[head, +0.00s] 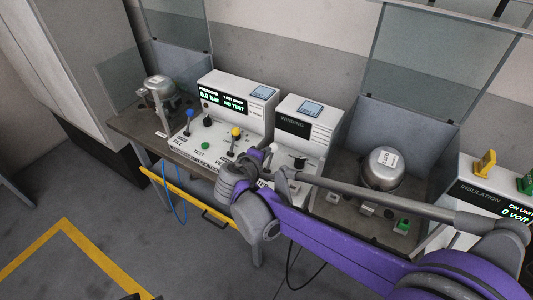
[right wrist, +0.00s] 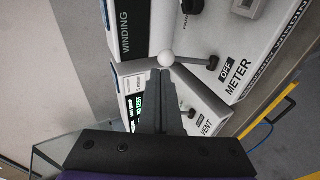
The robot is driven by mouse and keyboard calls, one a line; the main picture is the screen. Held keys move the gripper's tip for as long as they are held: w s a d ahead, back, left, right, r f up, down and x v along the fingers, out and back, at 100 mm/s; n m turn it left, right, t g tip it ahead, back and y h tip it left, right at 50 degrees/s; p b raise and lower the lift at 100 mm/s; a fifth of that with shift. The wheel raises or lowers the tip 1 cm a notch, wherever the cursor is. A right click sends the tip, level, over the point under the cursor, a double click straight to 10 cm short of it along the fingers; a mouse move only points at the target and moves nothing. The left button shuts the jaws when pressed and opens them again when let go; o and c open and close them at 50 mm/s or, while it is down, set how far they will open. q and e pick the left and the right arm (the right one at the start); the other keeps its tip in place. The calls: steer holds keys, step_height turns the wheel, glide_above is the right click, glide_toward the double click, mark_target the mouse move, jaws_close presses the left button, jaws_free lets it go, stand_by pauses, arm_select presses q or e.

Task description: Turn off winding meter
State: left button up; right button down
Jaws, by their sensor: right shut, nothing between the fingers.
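The winding meter (head: 308,122) is a white console with a dark screen labelled WINDING; no reading shows on it. Its lever, with a white ball knob (right wrist: 166,59), shows in the right wrist view, tilted away from its dark base beside the OFF and METER labels (right wrist: 232,75). The knob also shows in the head view (head: 274,148). My right gripper (right wrist: 164,76) is shut and empty, its fingertips right at the knob; whether they touch it I cannot tell. In the head view my right arm and wrist hide part of the console's front. My left gripper is not in view.
The pressure console (head: 237,104), reading 0.0 bar, stands left of the winding meter with blue and yellow levers. A metal compressor (head: 386,167) sits to the right, before the insulation console (head: 485,190). Clear guard panels (head: 418,70) stand behind.

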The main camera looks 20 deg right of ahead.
steer(key=v, duration=0.8)
steer(key=shift+r, duration=0.55)
steer(key=shift+s, duration=0.15)
